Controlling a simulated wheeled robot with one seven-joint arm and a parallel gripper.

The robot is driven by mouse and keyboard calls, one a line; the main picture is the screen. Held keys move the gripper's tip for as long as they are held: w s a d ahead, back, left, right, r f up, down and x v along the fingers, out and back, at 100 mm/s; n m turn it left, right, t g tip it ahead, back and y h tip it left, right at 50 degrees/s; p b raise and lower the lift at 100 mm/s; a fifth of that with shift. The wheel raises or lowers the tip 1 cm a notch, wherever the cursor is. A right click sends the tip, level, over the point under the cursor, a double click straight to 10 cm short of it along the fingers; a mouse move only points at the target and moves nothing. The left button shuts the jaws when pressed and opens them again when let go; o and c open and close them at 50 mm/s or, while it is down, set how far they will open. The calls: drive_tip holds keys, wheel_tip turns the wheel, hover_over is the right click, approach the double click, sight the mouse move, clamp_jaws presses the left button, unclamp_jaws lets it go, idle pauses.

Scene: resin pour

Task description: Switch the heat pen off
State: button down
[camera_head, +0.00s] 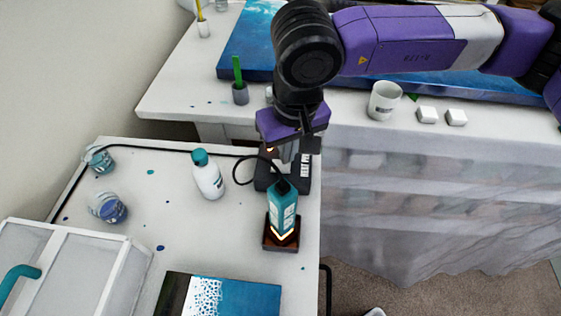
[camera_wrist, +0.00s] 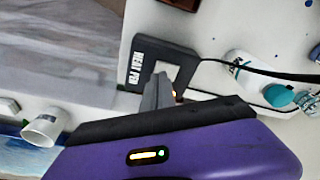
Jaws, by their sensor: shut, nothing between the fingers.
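The heat pen (camera_head: 283,208) is teal and stands in a brown holder (camera_head: 281,246) on the white side table; a glow shows at its lower end. Behind it sits a black switch box (camera_head: 301,180), whose lettering reads HEAT PEN in the wrist view (camera_wrist: 139,66). A pale switch plate and a small orange light show on the box there. My gripper (camera_head: 286,158) is shut and empty, pointing down at the box. In the wrist view its fingers (camera_wrist: 158,92) overlap the plate's edge; I cannot tell whether they touch. They hide part of the box.
A black cable (camera_head: 170,150) runs from the box across the table. A blue panel (camera_head: 225,298) lies in front. A mug (camera_head: 385,100) stands on the covered workbench behind right.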

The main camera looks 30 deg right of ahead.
sight(287, 166)
drive_tip(key=shift+f+b, duration=0.8)
drive_tip(key=shift+b, duration=0.15)
idle(0.5)
drive_tip(key=shift+r+p, duration=1.15)
drive_tip(key=shift+r, duration=2.4)
